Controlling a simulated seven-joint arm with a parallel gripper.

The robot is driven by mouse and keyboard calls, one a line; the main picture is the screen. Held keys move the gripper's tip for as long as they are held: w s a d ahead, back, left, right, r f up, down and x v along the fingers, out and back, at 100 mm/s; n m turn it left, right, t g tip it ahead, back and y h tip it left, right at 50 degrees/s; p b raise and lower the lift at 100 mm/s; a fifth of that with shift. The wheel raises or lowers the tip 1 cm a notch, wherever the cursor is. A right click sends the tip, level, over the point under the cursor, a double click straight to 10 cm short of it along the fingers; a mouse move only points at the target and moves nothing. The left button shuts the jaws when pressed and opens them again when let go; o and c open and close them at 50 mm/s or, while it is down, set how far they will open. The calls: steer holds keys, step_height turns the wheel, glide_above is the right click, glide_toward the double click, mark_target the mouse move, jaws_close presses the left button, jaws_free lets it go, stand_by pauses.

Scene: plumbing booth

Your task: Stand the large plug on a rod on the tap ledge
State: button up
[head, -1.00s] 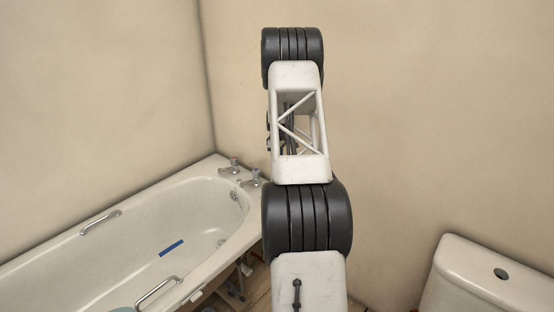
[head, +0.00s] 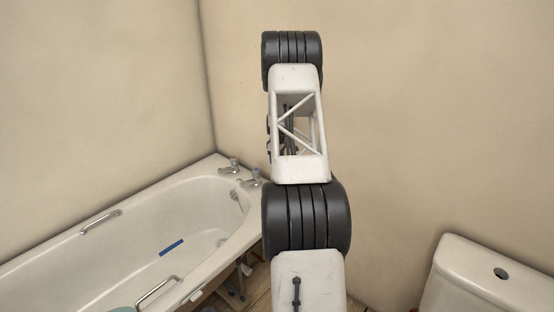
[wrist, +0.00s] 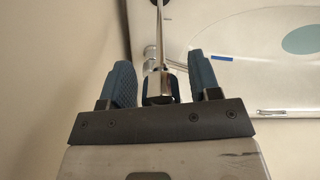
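In the wrist view my gripper (wrist: 160,75) has its two blue ridged fingers on either side of a metal rod (wrist: 160,40) with a thicker, dark-sided near end. The tap ledge (head: 229,178) is the bath's far right end, with two chrome taps (head: 250,178). The taps show partly behind the rod in the wrist view (wrist: 150,56). In the head view my arm hides the gripper.
The white bath (head: 95,240) has grab rails (head: 100,222) and a blue strip (head: 171,247) inside. Walls close in behind the ledge. A white cistern (head: 480,275) stands at right. A pale green oval (wrist: 303,40) lies in the bath.

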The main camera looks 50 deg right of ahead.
steer(key=shift+r, duration=0.15)
step_height(320, 180, up, 12)
steer(key=shift+r, duration=0.1)
stand_by(0.7)
stand_by(0.7)
